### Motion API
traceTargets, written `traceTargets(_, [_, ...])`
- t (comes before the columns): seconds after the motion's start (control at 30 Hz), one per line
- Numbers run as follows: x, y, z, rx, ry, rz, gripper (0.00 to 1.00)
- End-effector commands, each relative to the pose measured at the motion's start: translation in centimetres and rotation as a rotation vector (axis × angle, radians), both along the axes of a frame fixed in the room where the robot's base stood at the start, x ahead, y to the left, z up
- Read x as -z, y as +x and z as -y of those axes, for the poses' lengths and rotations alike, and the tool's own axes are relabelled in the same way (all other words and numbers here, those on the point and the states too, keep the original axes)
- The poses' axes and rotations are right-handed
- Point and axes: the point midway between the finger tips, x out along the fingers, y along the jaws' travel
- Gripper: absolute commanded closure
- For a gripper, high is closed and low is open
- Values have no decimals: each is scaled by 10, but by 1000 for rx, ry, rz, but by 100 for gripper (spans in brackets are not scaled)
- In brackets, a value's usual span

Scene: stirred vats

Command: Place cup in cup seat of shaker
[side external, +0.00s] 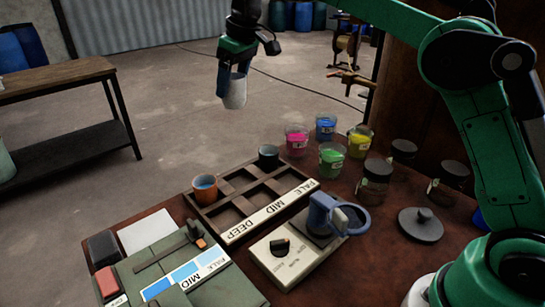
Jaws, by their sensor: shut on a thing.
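My gripper (233,82) is at the upper middle of the side external view, shut on a pale grey-white cup (236,93). The cup hangs roughly upright, high and apart from everything on the table. What looks like the shaker (283,262) stands at the table's front middle: a beige box with a black knob and a blue upright part. A blue ring (354,232), which looks like its cup seat, sticks out at the right of the blue part. The gripper and cup are well to the upper left of it in the picture.
Several colour jars (332,160) and dark-lidded jars (374,181) stand behind. A round lid (420,225) lies right; a green panel (185,275) lies front left.

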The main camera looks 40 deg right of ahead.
Motion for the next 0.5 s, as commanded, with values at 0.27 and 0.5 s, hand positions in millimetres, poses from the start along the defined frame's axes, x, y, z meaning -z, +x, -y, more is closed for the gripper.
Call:
traceTargets(0.27, [-22, -41, 15, 302, -2, 1, 88])
traceTargets(0.5, [-40, -114, 40, 834, -3, 1, 88])
